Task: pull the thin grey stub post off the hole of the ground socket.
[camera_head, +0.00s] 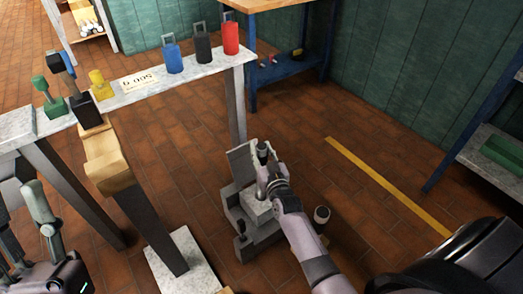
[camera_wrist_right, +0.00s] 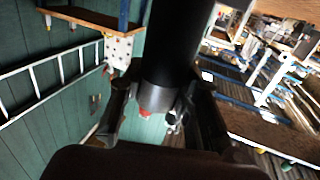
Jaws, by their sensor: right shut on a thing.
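The thin grey stub post (camera_head: 261,178) stands near upright at the middle of the head view, with a dark top. The grey ground socket (camera_head: 235,212) is a blocky stand on the floor below it. My right gripper (camera_head: 272,172) is shut on the post from the right. I cannot tell whether the post's lower end is in the hole; the hole is hidden. In the right wrist view a dark cylinder (camera_wrist_right: 174,50) with a grey band passes between the gripper's fingers (camera_wrist_right: 160,110). My left gripper (camera_head: 28,232) is open and empty at the lower left, far from the socket.
A grey bench (camera_head: 140,82) with several coloured blocks and weights runs across the upper left, its leg behind the socket. A brown-topped post (camera_head: 110,160) on a white base (camera_head: 165,265) stands left. A small cup-like object (camera_head: 321,214) sits right of the socket. Tiled floor beyond is clear.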

